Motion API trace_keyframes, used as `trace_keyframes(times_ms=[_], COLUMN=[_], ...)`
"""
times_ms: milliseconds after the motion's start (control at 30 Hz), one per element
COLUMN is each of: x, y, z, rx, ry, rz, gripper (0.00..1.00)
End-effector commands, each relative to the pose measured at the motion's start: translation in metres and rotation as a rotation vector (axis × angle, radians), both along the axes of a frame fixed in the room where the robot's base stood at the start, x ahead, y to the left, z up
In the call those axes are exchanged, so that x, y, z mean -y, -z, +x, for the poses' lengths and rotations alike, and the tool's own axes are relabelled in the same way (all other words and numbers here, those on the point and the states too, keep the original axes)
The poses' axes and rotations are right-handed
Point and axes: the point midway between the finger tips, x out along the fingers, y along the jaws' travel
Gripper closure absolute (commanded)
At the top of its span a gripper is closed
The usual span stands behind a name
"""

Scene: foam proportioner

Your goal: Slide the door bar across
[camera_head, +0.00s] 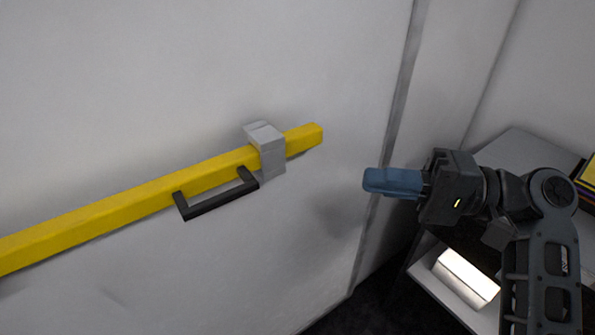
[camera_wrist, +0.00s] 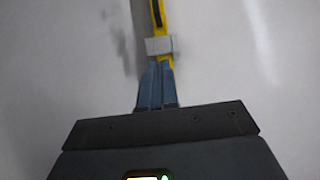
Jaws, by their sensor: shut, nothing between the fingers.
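The door bar (camera_head: 130,208) is a long yellow bar across the white door (camera_head: 200,60) in the head view. It passes through a grey bracket (camera_head: 266,148), and its right end sticks out beyond it. A black handle (camera_head: 216,202) is fixed on the bar just left of the bracket. My gripper (camera_head: 366,181) has blue fingers, shut and empty, to the right of the bar's end and apart from it. In the wrist view the shut fingers (camera_wrist: 157,66) point toward the grey bracket (camera_wrist: 160,45) and the yellow bar (camera_wrist: 160,15).
A dark vertical door edge (camera_head: 398,110) runs right of the bar, behind my gripper. A grey shelf unit (camera_head: 520,150) stands at the right, with a bright white block (camera_head: 466,279) on its lower shelf. The wall between bar end and gripper is clear.

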Motion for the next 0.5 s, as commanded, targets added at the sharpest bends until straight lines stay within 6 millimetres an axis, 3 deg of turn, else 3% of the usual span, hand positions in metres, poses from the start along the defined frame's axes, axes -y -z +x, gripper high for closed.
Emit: trace_keyframes(times_ms=[300, 500], x=[-0.002, -0.024], y=[0.0, -0.001], z=[0.0, 0.004], rx=[0.0, -0.001], ry=[0.001, 0.0], rz=[-0.001, -0.001], gripper=[1.0, 1.0])
